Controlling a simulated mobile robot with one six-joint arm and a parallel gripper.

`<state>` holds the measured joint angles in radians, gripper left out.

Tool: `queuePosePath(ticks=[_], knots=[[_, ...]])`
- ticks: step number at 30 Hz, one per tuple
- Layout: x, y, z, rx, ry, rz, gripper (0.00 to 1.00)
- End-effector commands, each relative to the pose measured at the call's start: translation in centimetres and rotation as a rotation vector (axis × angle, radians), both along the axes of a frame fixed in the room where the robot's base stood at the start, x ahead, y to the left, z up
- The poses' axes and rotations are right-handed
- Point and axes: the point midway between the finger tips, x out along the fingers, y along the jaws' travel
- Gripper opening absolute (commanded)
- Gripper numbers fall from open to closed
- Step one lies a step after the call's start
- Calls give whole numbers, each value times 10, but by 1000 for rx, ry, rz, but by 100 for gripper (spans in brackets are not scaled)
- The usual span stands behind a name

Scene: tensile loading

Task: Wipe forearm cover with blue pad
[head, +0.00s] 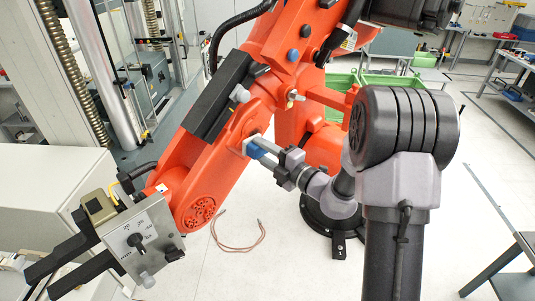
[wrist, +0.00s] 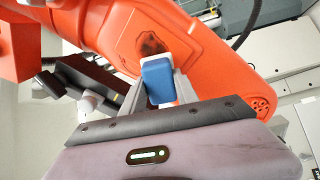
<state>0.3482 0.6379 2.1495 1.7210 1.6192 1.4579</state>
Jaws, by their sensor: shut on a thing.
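The orange forearm cover (head: 213,160) is part of a large orange robot arm in the middle of the head view; it also fills the upper middle of the wrist view (wrist: 200,62). A dark smudge (wrist: 151,43) shows on the cover just beyond the pad. My gripper (head: 268,155) is shut on the blue pad (head: 254,151), which is at the right side of the forearm. The pad (wrist: 158,82) sits between the fingers in the wrist view, just below the smudge. Whether it touches the cover I cannot tell. Its far face is hidden.
The orange arm ends in a grey metal tool (head: 140,240) with black jaws at lower left. Green crates (head: 385,82) stand behind my arm. A reddish cable loop (head: 238,245) lies on the light floor. A testing machine (head: 110,75) stands at the left.

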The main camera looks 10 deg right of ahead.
Motion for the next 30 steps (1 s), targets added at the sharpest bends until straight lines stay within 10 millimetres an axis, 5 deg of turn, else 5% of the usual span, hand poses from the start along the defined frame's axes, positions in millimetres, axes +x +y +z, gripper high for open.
queuePosePath(ticks=[30], knots=[[9, 6, 0, -1, 1, 0, 3]])
